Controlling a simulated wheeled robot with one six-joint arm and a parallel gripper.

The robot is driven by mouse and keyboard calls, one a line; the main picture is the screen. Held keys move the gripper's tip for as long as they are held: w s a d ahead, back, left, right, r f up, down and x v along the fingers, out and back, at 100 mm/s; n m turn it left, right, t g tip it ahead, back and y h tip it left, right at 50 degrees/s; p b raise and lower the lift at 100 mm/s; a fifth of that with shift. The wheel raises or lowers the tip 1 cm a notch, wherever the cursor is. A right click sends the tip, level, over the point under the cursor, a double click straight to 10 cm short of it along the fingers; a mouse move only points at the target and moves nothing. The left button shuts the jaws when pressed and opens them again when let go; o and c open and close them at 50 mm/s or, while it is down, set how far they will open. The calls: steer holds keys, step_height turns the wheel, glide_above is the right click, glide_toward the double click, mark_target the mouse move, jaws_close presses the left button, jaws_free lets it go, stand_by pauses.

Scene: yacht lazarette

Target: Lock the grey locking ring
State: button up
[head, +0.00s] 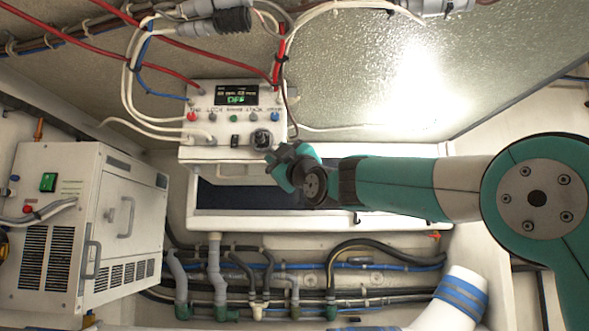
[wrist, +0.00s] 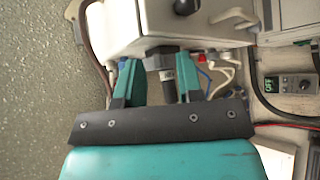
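My gripper (wrist: 162,75) is open, with one teal finger on each side of a dark grey cylindrical connector (wrist: 168,82). Slim gaps show between the connector and both fingers. A grey band with small pale marks circles it; I cannot tell for sure whether this is the locking ring or how far it is turned.
Red, white and blue cables run around the box. A grey cable connector (head: 232,20) hangs above it. A white equipment cabinet (head: 62,225) stands at left. Pipes and hoses (head: 265,290) run along the wall below. A small OFF display (wrist: 288,84) shows at right in the wrist view.

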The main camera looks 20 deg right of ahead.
steer(key=b+v, duration=0.7)
steer(key=v, duration=1)
steer(key=shift+b, duration=0.4)
steer(key=shift+w, duration=0.1)
steer(key=s+a+f+m+g+p, duration=0.1)
steer(key=a+f+g, duration=0.25)
steer(key=f, duration=0.35)
steer(key=s+a+f+m+g+p, duration=0.2)
steer(key=f+g, duration=0.2)
steer(key=f, duration=0.4)
steer(key=s+a+f+m+g+p, duration=0.1)
steer(key=a+f+g, duration=0.1)
steer(key=f+g, duration=0.35)
steer(key=s+f+m+g+h+p, duration=0.2)
steer(key=s+f+g, duration=0.8)
steer(key=s+f, duration=0.8)
steer(key=s+m, duration=0.1)
steer(key=s, duration=0.2)
steer(key=shift+f+h+p, duration=0.35)
steer(key=shift+h, duration=0.05)
steer(key=shift+a, duration=0.1)
